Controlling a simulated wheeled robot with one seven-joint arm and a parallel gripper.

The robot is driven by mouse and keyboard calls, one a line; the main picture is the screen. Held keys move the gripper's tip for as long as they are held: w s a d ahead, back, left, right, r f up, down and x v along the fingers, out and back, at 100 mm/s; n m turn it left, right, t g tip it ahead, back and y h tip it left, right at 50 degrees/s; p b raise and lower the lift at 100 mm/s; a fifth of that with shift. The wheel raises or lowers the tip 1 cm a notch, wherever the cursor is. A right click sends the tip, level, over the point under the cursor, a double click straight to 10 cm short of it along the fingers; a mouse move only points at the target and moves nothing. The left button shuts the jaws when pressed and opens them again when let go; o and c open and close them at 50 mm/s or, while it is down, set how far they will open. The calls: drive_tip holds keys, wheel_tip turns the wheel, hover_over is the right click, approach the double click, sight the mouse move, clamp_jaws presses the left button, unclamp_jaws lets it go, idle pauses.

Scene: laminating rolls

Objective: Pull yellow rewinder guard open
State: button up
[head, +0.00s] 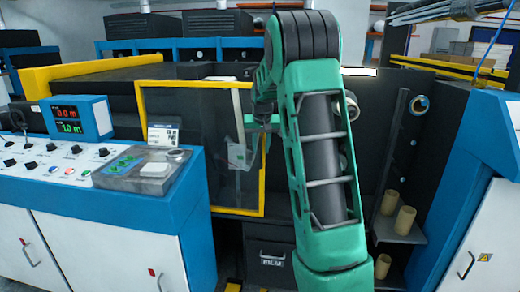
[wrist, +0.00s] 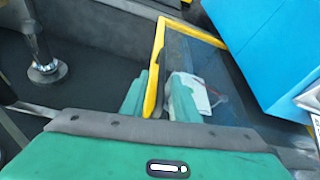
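The yellow rewinder guard is a clear panel in a yellow frame (head: 263,178). It stands left of the middle in the head view, next to the blue console. Its frame (wrist: 158,60) also shows in the wrist view, with the clear panel to the right. My gripper (head: 257,125) is at the guard's right upright, partly hidden behind my arm in the head view. In the wrist view, my gripper's green fingers (wrist: 156,97) lie close on both sides of the yellow bar and appear shut on it. The contact itself is partly hidden.
The blue console (head: 185,200) stands left of the guard, with a digital display (head: 80,118). A dark bay lies behind and right of the guard; a metal roller post (wrist: 45,68) stands there. Cardboard cores (head: 404,220) sit at right. A dark case (head: 270,258) is below.

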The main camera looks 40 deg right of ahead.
drive_tip(key=v, duration=1)
drive_tip(key=shift+r, duration=0.3)
drive_tip(key=s+a+f+g+y, duration=0.1)
drive_tip(key=s+a+f, duration=0.3)
drive_tip(key=s, duration=0.9)
drive_tip(key=s+a+f+g+y, duration=0.1)
drive_tip(key=s+a+f, duration=0.3)
drive_tip(key=s+a, duration=0.5)
drive_tip(key=s+a+f+n+g+y, duration=0.1)
drive_tip(key=s+a+f, duration=0.3)
drive_tip(key=s, duration=1.2)
drive_tip(key=a, duration=0.3)
drive_tip(key=shift+s+f+g, duration=0.3)
drive_tip(key=shift+s+f, duration=0.05)
drive_tip(key=shift+w+d+f, duration=0.1)
drive_tip(key=shift+w+f, duration=0.15)
drive_tip(key=shift+w, duration=0.35)
